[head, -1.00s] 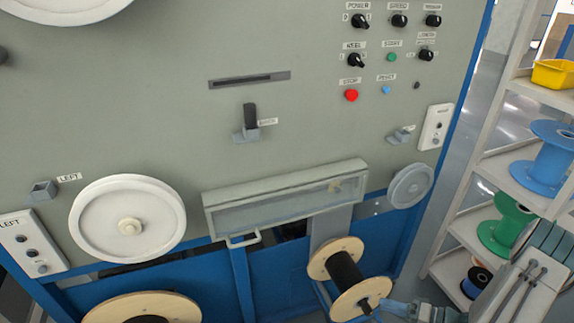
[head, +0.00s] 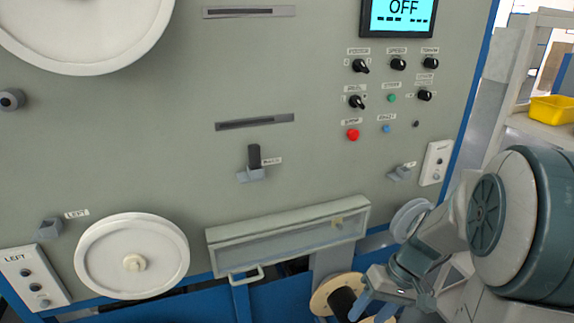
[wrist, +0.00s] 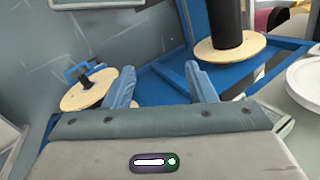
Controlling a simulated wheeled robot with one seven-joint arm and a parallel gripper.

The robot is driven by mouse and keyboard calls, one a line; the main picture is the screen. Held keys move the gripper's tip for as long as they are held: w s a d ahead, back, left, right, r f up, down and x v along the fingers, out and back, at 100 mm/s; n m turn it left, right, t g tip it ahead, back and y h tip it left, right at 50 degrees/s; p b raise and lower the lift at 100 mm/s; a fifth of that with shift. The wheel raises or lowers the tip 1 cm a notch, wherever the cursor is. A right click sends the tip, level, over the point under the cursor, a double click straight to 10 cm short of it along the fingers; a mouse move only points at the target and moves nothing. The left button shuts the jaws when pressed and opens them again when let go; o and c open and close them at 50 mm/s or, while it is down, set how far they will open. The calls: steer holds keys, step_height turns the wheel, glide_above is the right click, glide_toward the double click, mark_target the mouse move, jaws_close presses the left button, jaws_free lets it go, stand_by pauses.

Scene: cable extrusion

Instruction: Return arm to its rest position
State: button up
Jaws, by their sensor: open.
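My arm comes in from the right side of the head view, large and close. My gripper (head: 372,300) is at the lower right of that view, in front of a wooden-flanged spool (head: 322,297) with a dark core. In the wrist view, my gripper (wrist: 158,88) shows two blue fingers spread apart with nothing between them. Beyond the fingers are a spool with a dark core (wrist: 229,25) at the upper right and a wooden disc (wrist: 88,90) with a blue handle-like part at the left.
The grey machine panel (head: 200,170) fills most of the head view, with a screen (head: 405,14) reading OFF, knobs and a red button (head: 353,135). A clear-fronted box (head: 290,236) juts out low. A shelf with a yellow bin (head: 552,109) stands at the right.

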steer(key=s+a+r+m+t+h+p, duration=0.1)
steer(key=s+r+t+h, duration=0.3)
steer(key=r, duration=0.6)
steer(key=shift+s+a+r+t+h, duration=0.3)
steer(key=shift+s+a+h, duration=0.35)
steer(key=shift+s, duration=0.3)
